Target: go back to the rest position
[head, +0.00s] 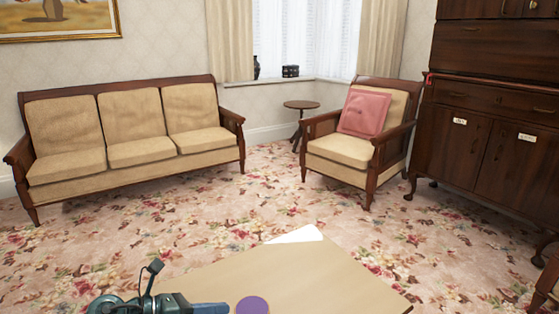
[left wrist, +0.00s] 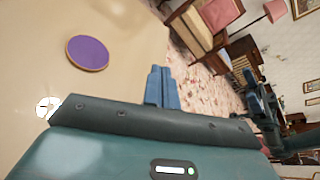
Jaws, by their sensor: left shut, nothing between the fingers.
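My left gripper (head: 208,308) is at the bottom edge of the head view, over the near part of a light wooden table (head: 310,275). In the left wrist view its blue fingers (left wrist: 162,88) are together, with nothing between them. A round purple disc (head: 252,305) lies on the table just right of the fingers. The disc also shows whole in the left wrist view (left wrist: 87,53), apart from the fingers. My right gripper cannot be made out in either view.
A white sheet (head: 297,235) lies at the table's far edge. Beyond is open flowered carpet (head: 225,215). A beige sofa (head: 130,130) stands back left, an armchair (head: 345,150) with a pink cushion (head: 364,113) at the back, and a dark cabinet (head: 490,110) at right.

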